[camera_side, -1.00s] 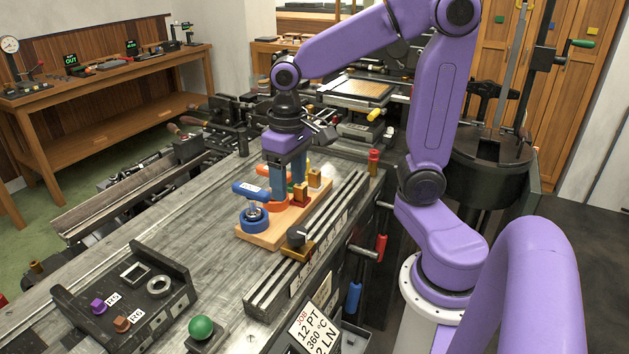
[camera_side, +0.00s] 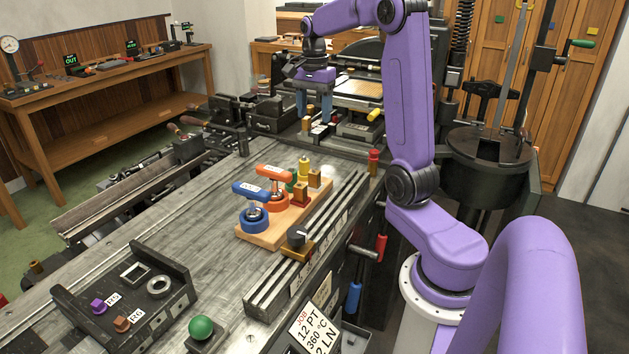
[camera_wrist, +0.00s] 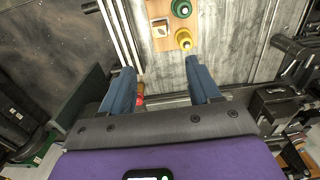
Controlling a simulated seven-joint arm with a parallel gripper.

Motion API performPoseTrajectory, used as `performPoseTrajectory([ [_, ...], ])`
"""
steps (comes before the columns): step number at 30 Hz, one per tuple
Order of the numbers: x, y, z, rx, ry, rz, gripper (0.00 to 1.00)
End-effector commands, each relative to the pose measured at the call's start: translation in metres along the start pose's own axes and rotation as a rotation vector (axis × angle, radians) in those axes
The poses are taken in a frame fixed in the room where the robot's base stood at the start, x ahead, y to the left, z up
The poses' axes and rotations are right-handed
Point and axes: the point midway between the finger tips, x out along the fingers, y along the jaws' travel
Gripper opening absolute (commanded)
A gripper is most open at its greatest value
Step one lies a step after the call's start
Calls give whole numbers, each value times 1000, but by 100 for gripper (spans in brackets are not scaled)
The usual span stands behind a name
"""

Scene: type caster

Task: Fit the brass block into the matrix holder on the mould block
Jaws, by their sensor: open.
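My gripper (camera_side: 313,115) is open, fingers pointing down, over the dark machinery at the far end of the bench. In the wrist view its two blue fingers (camera_wrist: 162,88) stand wide apart with nothing between them. A brass block (camera_side: 314,178) stands on the wooden board (camera_side: 262,238), well away from my gripper; it also shows in the wrist view (camera_wrist: 160,29). Small brass-coloured pieces (camera_side: 306,125) show by the fingertips. I cannot make out which part there is the mould block or its matrix holder.
The board also carries blue-handled (camera_side: 252,190) and orange-handled (camera_side: 273,172) tools, and yellow (camera_side: 304,168) and green knobbed pieces. Dark rails (camera_side: 330,210) run along its right side. A red knobbed piece (camera_side: 373,160) stands beyond them. The bench left of the board is clear.

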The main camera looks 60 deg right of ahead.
Motion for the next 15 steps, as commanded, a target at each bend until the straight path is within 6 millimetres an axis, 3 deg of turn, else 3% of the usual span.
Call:
performPoseTrajectory([
  [5,18,1,-2,12,-2,4,62],
  [15,82,2,-2,11,-3,5,62],
])
